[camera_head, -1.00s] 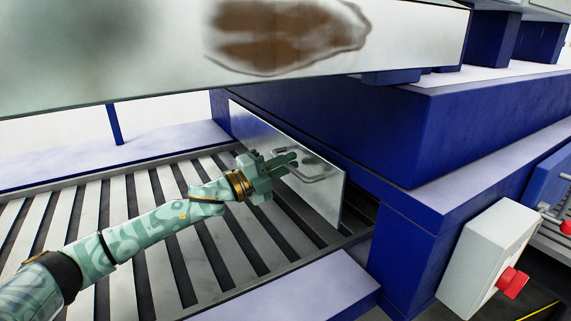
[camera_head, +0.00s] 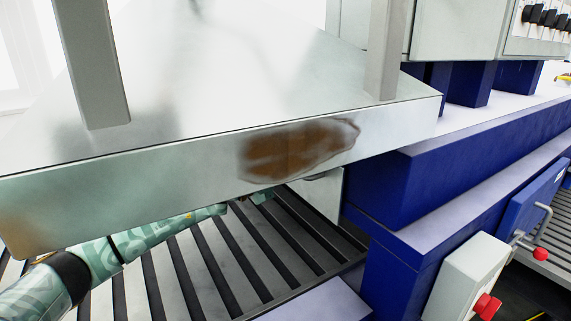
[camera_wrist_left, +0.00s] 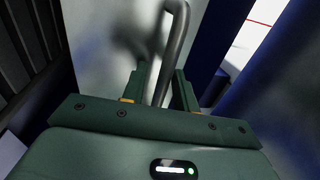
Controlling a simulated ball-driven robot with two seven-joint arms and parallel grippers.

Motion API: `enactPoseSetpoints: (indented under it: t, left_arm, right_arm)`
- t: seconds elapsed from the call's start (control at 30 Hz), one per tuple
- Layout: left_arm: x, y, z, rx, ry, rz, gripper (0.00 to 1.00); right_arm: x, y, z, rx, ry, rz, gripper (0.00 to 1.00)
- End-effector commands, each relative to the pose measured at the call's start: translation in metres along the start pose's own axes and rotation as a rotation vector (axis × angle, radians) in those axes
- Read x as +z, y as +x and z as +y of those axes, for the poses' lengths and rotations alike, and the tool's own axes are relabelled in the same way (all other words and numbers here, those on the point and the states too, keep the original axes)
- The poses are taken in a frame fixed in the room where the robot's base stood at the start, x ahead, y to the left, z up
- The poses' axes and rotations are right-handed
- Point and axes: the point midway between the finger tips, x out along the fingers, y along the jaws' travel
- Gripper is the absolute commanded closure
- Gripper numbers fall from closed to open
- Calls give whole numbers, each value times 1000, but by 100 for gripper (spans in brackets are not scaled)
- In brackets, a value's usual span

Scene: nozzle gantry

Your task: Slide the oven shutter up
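The oven shutter (camera_head: 326,192) is a grey metal panel at the oven mouth. In the head view only its lower right part shows, and its bottom edge is above the slatted conveyor. In the left wrist view its face (camera_wrist_left: 100,45) fills the upper left. Its bent bar handle (camera_wrist_left: 178,40) runs between the fingers of my left gripper (camera_wrist_left: 161,85), which are closed around it. In the head view only a small green part of this gripper (camera_head: 262,197) shows below the rust-stained metal hood. My right gripper is not in view.
The metal hood (camera_head: 200,165) hangs above my left arm and hides much of it. The conveyor's metal slats (camera_head: 235,260) lie below. A blue frame (camera_head: 400,190) stands right of the shutter. A pale control box with a red button (camera_head: 465,280) is at lower right.

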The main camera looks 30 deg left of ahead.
Motion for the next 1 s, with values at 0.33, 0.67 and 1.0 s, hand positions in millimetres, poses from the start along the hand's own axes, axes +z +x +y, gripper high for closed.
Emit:
enactPoseSetpoints:
  t: [0.33, 0.67, 1.0]
  left_arm:
    - [1, -12, 2, 3, -2, -2, 70]
    - [0, -82, 3, 7, -3, -1, 70]
    - [0, -141, 0, 3, -1, -1, 70]
  right_arm:
    - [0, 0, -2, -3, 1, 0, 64]
    - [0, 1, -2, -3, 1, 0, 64]
    - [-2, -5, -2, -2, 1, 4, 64]
